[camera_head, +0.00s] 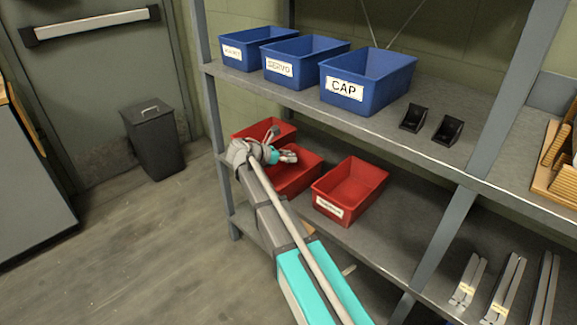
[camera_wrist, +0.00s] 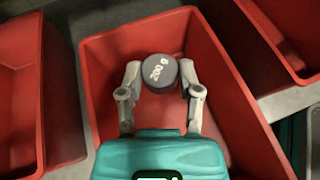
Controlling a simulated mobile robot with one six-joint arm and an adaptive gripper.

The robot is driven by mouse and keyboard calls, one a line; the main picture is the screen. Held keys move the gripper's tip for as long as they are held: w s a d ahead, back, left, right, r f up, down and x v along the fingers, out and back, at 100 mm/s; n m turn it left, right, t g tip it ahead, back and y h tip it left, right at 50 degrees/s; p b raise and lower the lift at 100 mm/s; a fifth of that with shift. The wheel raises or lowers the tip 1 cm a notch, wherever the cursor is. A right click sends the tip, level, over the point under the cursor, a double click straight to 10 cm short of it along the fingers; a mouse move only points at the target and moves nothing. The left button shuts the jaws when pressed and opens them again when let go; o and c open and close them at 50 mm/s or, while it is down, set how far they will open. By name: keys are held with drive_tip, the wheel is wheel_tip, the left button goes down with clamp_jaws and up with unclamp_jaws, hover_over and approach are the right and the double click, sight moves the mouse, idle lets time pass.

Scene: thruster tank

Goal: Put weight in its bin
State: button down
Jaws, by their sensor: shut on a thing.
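My gripper (camera_head: 281,145) is at the lower shelf, over the red bins at the left. In the wrist view it is shut on a round dark grey weight (camera_wrist: 159,72) marked 200 g, one finger on each side. The weight is above the inside of a red bin (camera_wrist: 240,112), nearer its far wall. That looks like the middle red bin (camera_head: 300,181) in the head view, partly hidden by my arm; its label does not show. I cannot make out the weight in the head view.
Another red bin (camera_head: 349,190) stands to the right, its label unreadable, and one (camera_head: 248,131) to the left. Blue bins, including SERVO (camera_head: 279,69) and CAP (camera_head: 345,89), stand on the shelf above. A shelf post (camera_head: 437,240) rises at the right.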

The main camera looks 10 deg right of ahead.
drive_tip(key=shift+f+b, duration=1.25)
drive_tip(key=shift+f, duration=0.35)
drive_tip(key=shift+f+b, duration=0.6)
drive_tip(key=shift+c, duration=1.4)
unclamp_jaws()
drive_tip(key=shift+r, duration=0.15)
drive_tip(key=shift+r+p, duration=0.55)
drive_tip(key=shift+p, duration=0.1)
drive_tip(key=p+v, duration=0.4)
drive_tip(key=v, duration=0.8)
